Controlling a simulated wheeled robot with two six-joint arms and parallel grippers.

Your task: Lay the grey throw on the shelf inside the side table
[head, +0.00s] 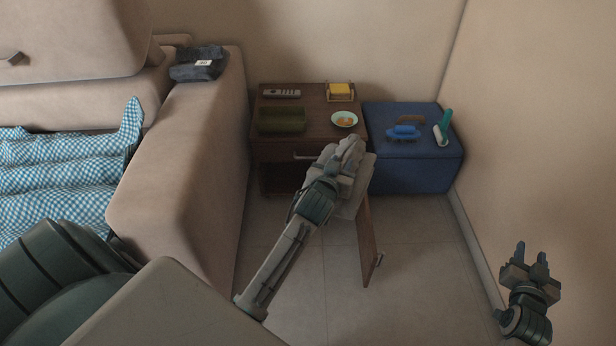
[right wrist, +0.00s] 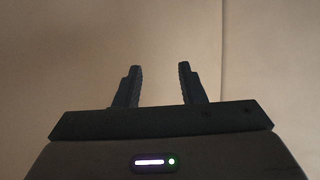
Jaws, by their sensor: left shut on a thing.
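The side table (head: 319,99) is dark brown wood and stands against the back wall. Its door (head: 368,238) hangs open toward me on the right. The lower compartment (head: 279,178) shows as a dark opening, and its shelf is mostly hidden by my left arm. My left gripper (head: 350,147) is in front of the table and shut on a light grey folded cloth, the grey throw (head: 356,192), largely hidden behind the gripper. My right gripper (head: 531,256) is open and empty by the right wall; its parted fingers also show in the right wrist view (right wrist: 160,85).
A green tray (head: 282,120), remote (head: 282,94), yellow item (head: 340,90) and bowl (head: 344,119) sit on the table top. A blue box (head: 415,175) with brushes stands right of it. The sofa (head: 185,180) is left, with a dark folded cloth (head: 199,64) on its arm.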

